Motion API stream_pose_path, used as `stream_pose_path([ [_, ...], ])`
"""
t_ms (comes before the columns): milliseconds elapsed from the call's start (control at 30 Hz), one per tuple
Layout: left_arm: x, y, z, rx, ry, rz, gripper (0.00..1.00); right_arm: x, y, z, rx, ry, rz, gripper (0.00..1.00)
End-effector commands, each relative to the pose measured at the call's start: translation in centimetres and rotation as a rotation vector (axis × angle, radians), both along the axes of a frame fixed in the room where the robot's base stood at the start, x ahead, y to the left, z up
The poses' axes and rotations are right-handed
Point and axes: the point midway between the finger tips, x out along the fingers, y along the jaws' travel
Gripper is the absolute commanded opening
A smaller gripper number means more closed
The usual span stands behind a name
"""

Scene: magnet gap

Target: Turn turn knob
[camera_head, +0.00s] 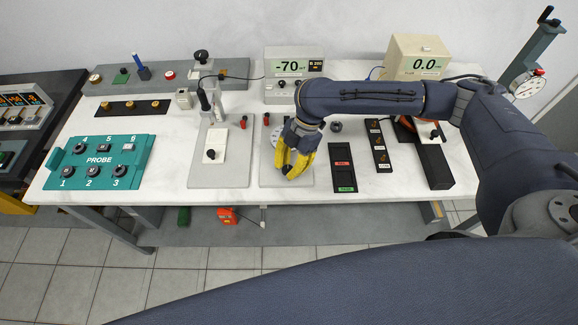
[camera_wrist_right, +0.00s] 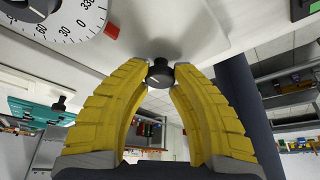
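The turn knob (camera_wrist_right: 160,73) is a small black knob with a pale line on its face, in the middle of the right wrist view. It stands on a grey plate (camera_head: 267,178) on the table. My right gripper (camera_head: 291,166) has yellow fingers and reaches down over this plate. In the wrist view its fingertips (camera_wrist_right: 161,69) close in on both sides of the knob, with no clear gap. A white dial (camera_wrist_right: 62,12) with numbers and a red mark (camera_wrist_right: 112,30) lies beside the knob; in the head view my fingers partly hide it. My left gripper is not in view.
A plate with a white block (camera_head: 212,146) is to the left, then a teal probe box (camera_head: 100,160). A black tray (camera_head: 342,166) with red and green labels is close on the right. Display boxes (camera_head: 294,67) and (camera_head: 417,56) stand behind my right arm.

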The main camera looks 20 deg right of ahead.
Motion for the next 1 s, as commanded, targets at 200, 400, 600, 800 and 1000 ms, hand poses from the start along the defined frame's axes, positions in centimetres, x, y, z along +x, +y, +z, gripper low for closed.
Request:
stream_pose_path([
  [200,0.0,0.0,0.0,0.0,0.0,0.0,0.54,-0.1,0.1,0.0,0.0,0.0,0.001,0.48],
  [400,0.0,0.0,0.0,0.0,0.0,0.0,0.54,0.0,0.0,0.0,-0.001,-0.001,0.001,0.54],
  [600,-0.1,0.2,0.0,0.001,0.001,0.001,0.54,0.1,-0.2,0.5,-0.001,-0.002,0.001,0.54],
  [800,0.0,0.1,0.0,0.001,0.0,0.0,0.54,0.6,-1.2,2.9,-0.003,-0.005,0.001,0.54],
  [1000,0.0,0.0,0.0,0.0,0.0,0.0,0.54,1.2,-2.4,6.3,-0.003,-0.004,0.001,0.54],
])
